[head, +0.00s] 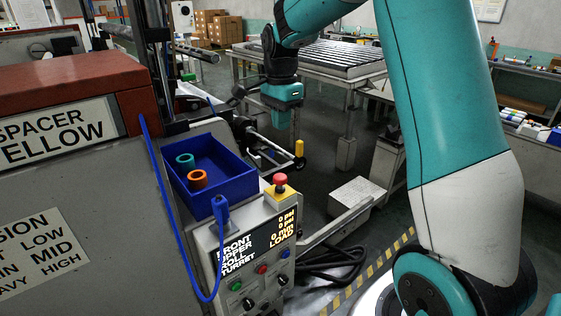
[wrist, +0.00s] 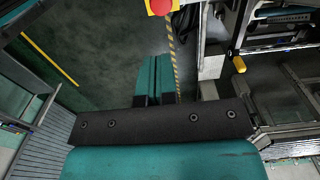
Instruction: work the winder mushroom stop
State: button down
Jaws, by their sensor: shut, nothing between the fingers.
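The red mushroom stop (head: 280,180) sits on a yellow base (head: 280,192) at the top right of the winder's control box (head: 262,255). It also shows, cut by the top edge, in the wrist view (wrist: 160,6). My gripper (head: 281,126) hangs fingers-down behind and above the stop in the head view, well apart from it. In the wrist view the two teal fingers (wrist: 158,62) lie together, shut and empty, with the stop beyond their tips.
A blue bin (head: 214,196) with an orange and a teal ring stands left of the stop. A blue cable (head: 219,250) hangs down the box front. A yellow-tipped bar (head: 299,149) juts out near my gripper. A roller table (head: 320,57) stands behind.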

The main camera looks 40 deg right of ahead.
aim_at(281, 177)
notch_tip(281, 177, down, 14)
jog(key=p, duration=0.5)
jog(key=shift+a+r, duration=0.1)
jog(key=shift+r, duration=0.1)
jog(key=shift+f, duration=0.25)
notch_tip(281, 177, down, 2)
jog(key=shift+f+b, duration=0.2)
jog(key=shift+b, duration=0.8)
jog(key=shift+s, duration=0.15)
